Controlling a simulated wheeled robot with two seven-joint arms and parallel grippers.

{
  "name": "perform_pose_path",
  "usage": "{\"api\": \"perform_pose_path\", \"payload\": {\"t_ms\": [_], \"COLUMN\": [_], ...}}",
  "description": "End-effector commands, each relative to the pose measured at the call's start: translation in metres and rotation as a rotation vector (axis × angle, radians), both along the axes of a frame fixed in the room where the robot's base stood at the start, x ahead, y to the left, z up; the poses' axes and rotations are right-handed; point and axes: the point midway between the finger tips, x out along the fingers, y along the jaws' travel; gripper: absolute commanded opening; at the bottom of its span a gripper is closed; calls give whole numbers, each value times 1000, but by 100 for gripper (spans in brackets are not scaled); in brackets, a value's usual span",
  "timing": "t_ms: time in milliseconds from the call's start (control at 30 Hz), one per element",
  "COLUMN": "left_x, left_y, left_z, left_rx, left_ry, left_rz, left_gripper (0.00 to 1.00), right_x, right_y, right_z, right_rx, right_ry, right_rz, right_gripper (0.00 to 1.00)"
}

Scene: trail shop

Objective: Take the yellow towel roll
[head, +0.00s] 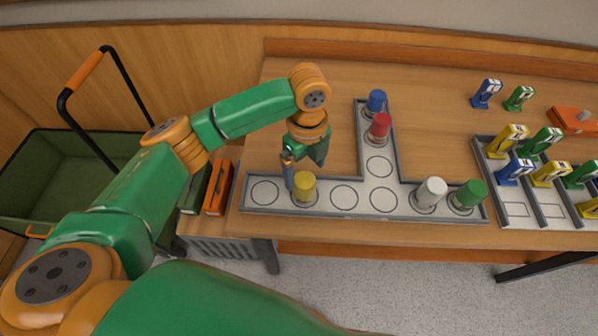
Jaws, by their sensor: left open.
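The yellow towel roll (304,188) stands upright on a marked circle in the left part of the grey T-shaped tray (344,212) on the wooden table. My left gripper (304,168) is open at the roll, pointing down. One finger shows close by the roll's left side; the other shows behind and to the right of its top. I cannot tell whether either finger touches it. My right gripper is not in view.
The tray also holds blue (376,101), red (380,127), white (431,192) and green (469,194) rolls. Several small coloured packs stand in a rack (516,211) at right. An orange box (573,121) lies behind it. A green cart (75,155) stands at left.

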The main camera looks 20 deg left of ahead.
Motion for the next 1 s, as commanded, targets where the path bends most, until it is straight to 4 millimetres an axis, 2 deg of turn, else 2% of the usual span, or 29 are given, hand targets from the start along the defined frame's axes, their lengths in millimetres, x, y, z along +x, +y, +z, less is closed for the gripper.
{"api": "perform_pose_path", "payload": {"t_ms": [200,300,567,900,933,1000], "left_x": [-6,-6,-5,-5,-5,-5], "left_y": [4,3,3,3,3,3], "left_z": [-38,-56,-62,-61,-61,-61], "left_rx": [1,0,-2,-2,-3,-3], "left_ry": [5,1,-2,-2,-3,-3], "left_rz": [3,3,2,3,3,3], "left_gripper": [95,95,95,3,0,0], "right_x": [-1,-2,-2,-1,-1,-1], "right_y": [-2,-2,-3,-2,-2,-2], "right_z": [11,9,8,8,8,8], "right_rx": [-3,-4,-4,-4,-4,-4], "right_ry": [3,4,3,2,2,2], "right_rz": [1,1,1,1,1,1], "right_gripper": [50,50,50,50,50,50]}}
